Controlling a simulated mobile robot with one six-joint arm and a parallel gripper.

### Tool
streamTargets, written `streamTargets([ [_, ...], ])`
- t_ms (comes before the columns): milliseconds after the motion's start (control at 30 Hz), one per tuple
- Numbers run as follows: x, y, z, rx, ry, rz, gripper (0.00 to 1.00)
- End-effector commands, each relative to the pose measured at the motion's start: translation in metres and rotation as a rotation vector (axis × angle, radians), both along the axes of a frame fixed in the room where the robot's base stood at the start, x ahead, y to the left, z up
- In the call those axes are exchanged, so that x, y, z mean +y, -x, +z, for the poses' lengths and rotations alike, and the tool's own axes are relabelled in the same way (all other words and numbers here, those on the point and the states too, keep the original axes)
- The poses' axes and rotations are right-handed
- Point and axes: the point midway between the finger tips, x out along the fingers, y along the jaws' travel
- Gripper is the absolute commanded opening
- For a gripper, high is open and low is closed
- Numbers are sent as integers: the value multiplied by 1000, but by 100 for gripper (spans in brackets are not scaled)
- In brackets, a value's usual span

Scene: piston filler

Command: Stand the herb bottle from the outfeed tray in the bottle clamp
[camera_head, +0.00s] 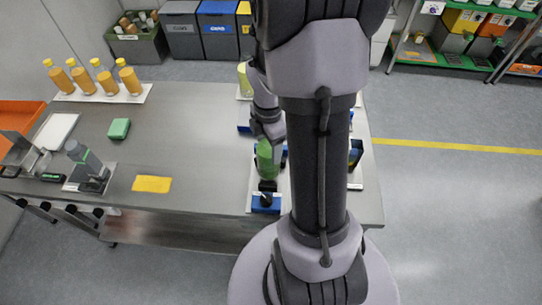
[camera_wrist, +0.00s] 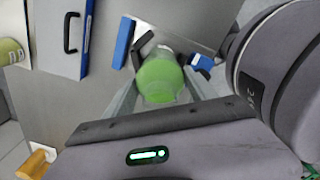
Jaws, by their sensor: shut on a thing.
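The green herb bottle (camera_head: 264,158) is held below my gripper (camera_head: 268,140), over the right part of the steel table. In the wrist view the bottle (camera_wrist: 160,80) sits between the two fingers of my gripper (camera_wrist: 160,92), which are shut on it. A blue and black fixture (camera_head: 266,202), apparently the bottle clamp, stands on a white plate just in front of the bottle. A black bracket beside blue blocks (camera_wrist: 125,44) shows behind the bottle in the wrist view. Whether the bottle touches the clamp or its plate cannot be told.
Orange bottles (camera_head: 78,80) stand on a white tray (camera_head: 135,96) at the back left. A green sponge (camera_head: 119,128), a yellow cloth (camera_head: 152,184) and a grey bottle (camera_head: 84,157) are on the table's left. My arm hides much of the right side. The table's middle is clear.

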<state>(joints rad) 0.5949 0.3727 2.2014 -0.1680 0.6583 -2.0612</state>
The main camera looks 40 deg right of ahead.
Motion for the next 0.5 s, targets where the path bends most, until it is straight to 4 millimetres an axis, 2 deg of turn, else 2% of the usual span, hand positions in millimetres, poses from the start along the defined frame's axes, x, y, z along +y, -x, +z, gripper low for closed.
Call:
streamTargets([
  [133, 0, 1, -28, 3, -2, 1, 0],
  [200, 0, 0, -36, 1, 0, 0, 0],
  [500, 0, 0, -36, 0, 0, 0, 0],
])
